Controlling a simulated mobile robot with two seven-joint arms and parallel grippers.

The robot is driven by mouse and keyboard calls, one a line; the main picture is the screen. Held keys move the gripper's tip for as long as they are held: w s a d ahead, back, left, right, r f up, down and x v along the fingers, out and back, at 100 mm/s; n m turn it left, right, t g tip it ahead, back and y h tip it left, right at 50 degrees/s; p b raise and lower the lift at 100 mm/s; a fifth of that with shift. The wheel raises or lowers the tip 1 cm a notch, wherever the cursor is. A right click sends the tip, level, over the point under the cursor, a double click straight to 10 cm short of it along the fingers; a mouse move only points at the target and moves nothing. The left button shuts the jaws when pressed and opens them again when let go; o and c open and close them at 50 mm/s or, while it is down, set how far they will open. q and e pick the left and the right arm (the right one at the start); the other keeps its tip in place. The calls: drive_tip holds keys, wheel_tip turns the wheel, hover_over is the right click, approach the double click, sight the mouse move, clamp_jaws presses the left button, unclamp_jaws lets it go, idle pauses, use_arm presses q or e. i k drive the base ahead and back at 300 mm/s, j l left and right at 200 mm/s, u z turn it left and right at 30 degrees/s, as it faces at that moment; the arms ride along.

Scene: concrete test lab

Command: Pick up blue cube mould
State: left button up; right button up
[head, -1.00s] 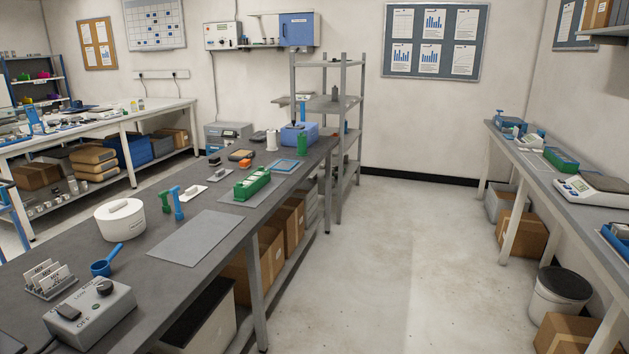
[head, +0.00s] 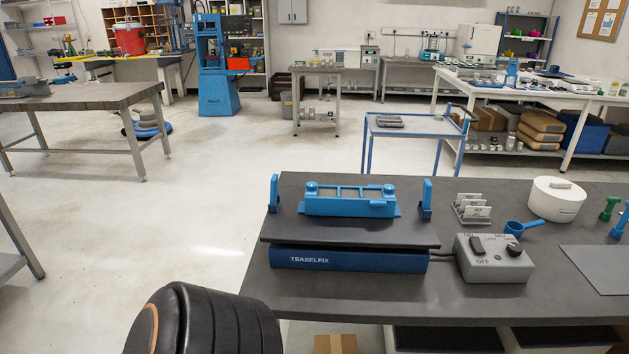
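A blue cube mould (head: 350,208) sits on the black top plate of a blue vibrating table (head: 347,257) marked TEASELFIX, near the left end of the dark bench. The mould is long and low, with a row of open compartments and a round knob at each end of its far side. Blue upright brackets stand at both sides of it, apart from its body. Neither of my grippers shows in the head view. A black rounded part at the bottom left looks like my own arm.
A grey control box (head: 495,258) marked OFF stands right of the vibrating table, joined by a cable. Card holder (head: 472,209), blue scoop (head: 522,228) and white lidded tub (head: 556,199) stand behind it. A blue trolley (head: 411,132) is beyond the bench.

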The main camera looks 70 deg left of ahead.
sight(324, 193)
drive_tip(key=u, duration=1.9)
drive_tip(key=i+j+u, duration=0.1)
drive_tip(key=j+u, duration=0.3)
drive_tip(key=i+j+u, duration=0.15)
drive_tip(key=j+u, duration=0.2)
drive_tip(key=i+j+u, duration=0.2)
drive_tip(key=u, duration=0.2)
drive_tip(key=i+j+u, duration=0.6)
drive_tip(key=i, duration=0.35)
drive_tip(key=i+z, duration=0.25)
drive_tip(key=z, duration=0.2)
drive_tip(key=i+j+z, duration=0.1)
drive_tip(key=i+z, duration=0.15)
drive_tip(key=z, duration=0.15)
drive_tip(key=i+j+z, duration=0.15)
drive_tip(key=z, duration=0.3)
drive_tip(key=i+z, duration=0.2)
drive_tip(key=z, duration=0.2)
drive_tip(key=i+j+z, duration=0.15)
drive_tip(key=z, duration=0.3)
drive_tip(key=i+j+z, duration=0.2)
drive_tip(key=z, duration=0.2)
drive_tip(key=i+j+z, duration=0.2)
drive_tip(key=z, duration=0.25)
drive_tip(key=i+j+z, duration=0.15)
drive_tip(key=j+z, duration=0.35)
